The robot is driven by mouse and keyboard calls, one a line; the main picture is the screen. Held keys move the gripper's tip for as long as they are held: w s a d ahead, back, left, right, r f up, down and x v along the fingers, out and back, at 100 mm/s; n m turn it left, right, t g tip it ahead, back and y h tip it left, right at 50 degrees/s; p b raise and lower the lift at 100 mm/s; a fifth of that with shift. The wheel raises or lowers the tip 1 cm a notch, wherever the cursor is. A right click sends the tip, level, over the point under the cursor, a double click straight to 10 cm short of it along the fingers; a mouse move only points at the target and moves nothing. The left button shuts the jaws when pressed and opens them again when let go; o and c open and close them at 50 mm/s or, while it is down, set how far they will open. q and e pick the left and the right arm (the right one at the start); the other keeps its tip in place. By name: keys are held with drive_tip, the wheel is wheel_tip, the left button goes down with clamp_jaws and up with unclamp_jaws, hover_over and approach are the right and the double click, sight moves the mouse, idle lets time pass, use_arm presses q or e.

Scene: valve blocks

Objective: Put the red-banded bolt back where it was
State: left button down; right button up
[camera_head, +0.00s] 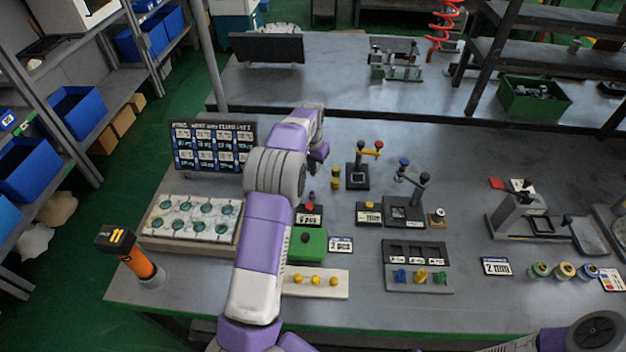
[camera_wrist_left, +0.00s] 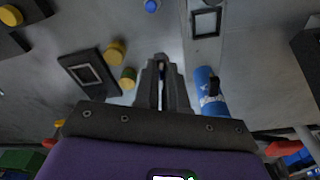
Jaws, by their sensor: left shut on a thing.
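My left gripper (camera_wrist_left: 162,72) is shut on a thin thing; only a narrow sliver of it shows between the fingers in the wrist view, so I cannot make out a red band. In the head view my left arm reaches over the bench and the left gripper (camera_head: 315,170) points down, mostly hidden by its wrist. A small blue-topped piece (camera_head: 312,196) and a dark block with a red top (camera_head: 309,209) are just below it in the picture. I cannot pick out an empty seat for the bolt. My right gripper is not in view.
A valve stand with a yellow handle (camera_head: 365,165) and a yellow stacked cylinder (camera_head: 336,178) stand close right of the gripper. A blue cylinder (camera_wrist_left: 209,91) is beside the fingers in the wrist view.

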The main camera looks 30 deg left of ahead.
use_arm(q)
drive_tip(key=shift+f+b, duration=0.55)
drive_tip(key=shift+f, duration=2)
drive_tip(key=shift+f, duration=0.2)
drive_tip(key=c, duration=1.2)
unclamp_jaws()
drive_tip(key=shift+r, duration=0.15)
wheel_tip(320, 180, up, 12)
drive_tip(key=s+p, duration=0.1)
drive_tip(key=p, duration=0.1)
drive_tip(key=shift+s+p, duration=0.25)
drive_tip(key=shift+p, duration=0.1)
drive_tip(key=shift+d, duration=0.1)
